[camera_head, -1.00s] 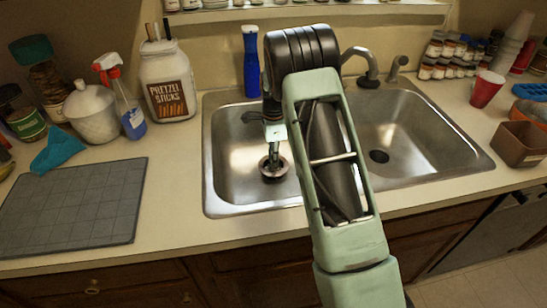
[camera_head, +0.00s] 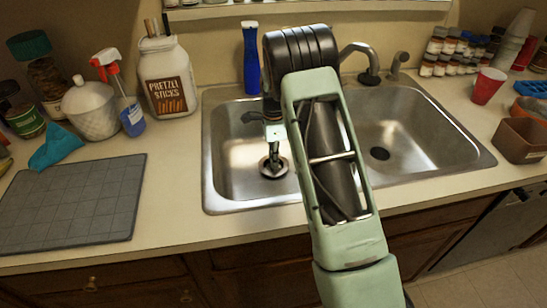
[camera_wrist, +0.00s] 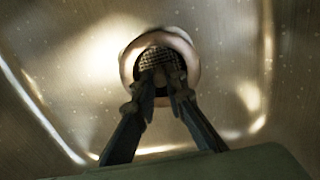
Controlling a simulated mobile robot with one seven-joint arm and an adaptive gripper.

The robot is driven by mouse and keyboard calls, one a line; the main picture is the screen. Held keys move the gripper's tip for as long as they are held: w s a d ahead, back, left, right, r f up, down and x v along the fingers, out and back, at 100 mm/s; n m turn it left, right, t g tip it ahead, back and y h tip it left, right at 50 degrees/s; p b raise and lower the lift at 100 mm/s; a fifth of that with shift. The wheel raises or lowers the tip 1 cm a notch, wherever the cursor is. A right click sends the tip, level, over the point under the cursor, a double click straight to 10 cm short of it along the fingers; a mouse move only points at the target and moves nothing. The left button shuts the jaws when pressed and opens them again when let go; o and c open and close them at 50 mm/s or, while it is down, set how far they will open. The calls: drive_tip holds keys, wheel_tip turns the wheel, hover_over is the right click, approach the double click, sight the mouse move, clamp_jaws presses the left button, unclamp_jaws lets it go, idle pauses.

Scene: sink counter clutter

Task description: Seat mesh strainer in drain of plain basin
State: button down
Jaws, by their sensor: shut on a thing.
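My gripper (camera_head: 273,159) reaches down into the left basin (camera_head: 232,185), right over its drain. In the wrist view the fingers (camera_wrist: 162,82) are closed on the mesh strainer (camera_wrist: 158,58), a dark round mesh. A pale drain ring (camera_wrist: 129,62) surrounds the strainer, with a dark gap on the near side. I cannot tell how deep the strainer sits or whether it rests on the drain. In the head view the strainer is too small and covered to make out clearly.
The right basin (camera_head: 430,150) is empty, with an open dark drain (camera_head: 380,154). A faucet (camera_head: 360,60) and a blue bottle (camera_head: 251,62) stand behind the sink. A grey mat (camera_head: 75,205) lies at left. My arm hides the sink's middle.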

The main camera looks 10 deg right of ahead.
drive_tip(key=shift+f+b, duration=0.5)
drive_tip(key=shift+f, duration=0.35)
drive_tip(key=c, duration=1.9)
unclamp_jaws()
drive_tip(key=shift+r, duration=0.1)
wheel_tip(320, 180, up, 12)
